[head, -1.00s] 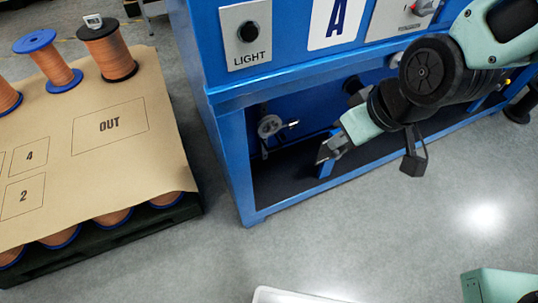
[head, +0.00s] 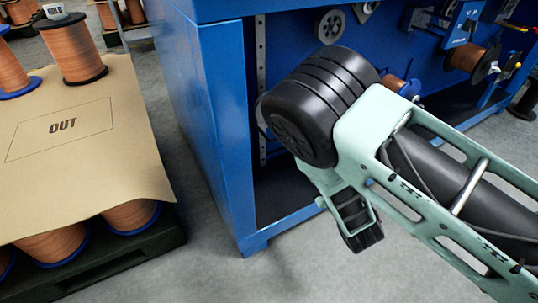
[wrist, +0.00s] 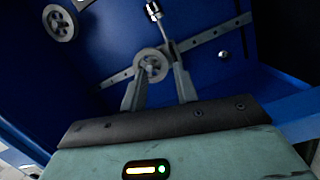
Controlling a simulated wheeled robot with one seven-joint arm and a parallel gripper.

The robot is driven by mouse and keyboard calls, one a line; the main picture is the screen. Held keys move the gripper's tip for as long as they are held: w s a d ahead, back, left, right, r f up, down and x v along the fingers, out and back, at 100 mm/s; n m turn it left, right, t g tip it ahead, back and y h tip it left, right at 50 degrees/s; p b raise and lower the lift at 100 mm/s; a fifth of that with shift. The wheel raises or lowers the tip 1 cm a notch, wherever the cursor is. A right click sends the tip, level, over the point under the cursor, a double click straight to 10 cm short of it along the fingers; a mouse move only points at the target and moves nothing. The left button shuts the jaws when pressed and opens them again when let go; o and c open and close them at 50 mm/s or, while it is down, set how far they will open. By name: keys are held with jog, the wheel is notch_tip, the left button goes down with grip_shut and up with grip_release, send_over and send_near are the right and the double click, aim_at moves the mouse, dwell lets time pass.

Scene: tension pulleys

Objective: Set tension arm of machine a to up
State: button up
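Machine a is the blue cabinet (head: 203,110) in the head view, with its lower bay open. In the wrist view, a grey pulley wheel (wrist: 150,66) sits by a slotted metal bar (wrist: 208,36). A thin rod with a bright-tipped black knob (wrist: 153,10) runs down towards the fingers; it looks like the tension arm, but its pivot is not clear. My gripper (wrist: 158,62) is open, its two fingers apart with the wheel and the rod's lower end seen between or beyond them. Contact cannot be told.
Another pulley (wrist: 60,22) is at the wrist view's upper left. The head view shows a pulley (head: 330,27) and a copper spool (head: 472,60) inside the machine. The pallet with a brown sheet (head: 100,170) and copper spools stands left, across a strip of floor.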

notch_tip(320, 180, down, 4)
jog(key=s+a+n+y+b, duration=0.1)
jog(key=s+n+y+b, duration=0.1)
jog(key=n+y, duration=0.1)
jog(key=w+a+r+n+b, duration=0.1)
jog(key=w+a+b, duration=0.4)
jog(key=w+a, duration=0.5)
jog(key=shift+w+a+r+n+y+b, duration=0.25)
jog(key=shift+w+r, duration=0.65)
jog(key=shift+w, duration=1.1)
jog(key=shift+d, duration=0.1)
grip_shut()
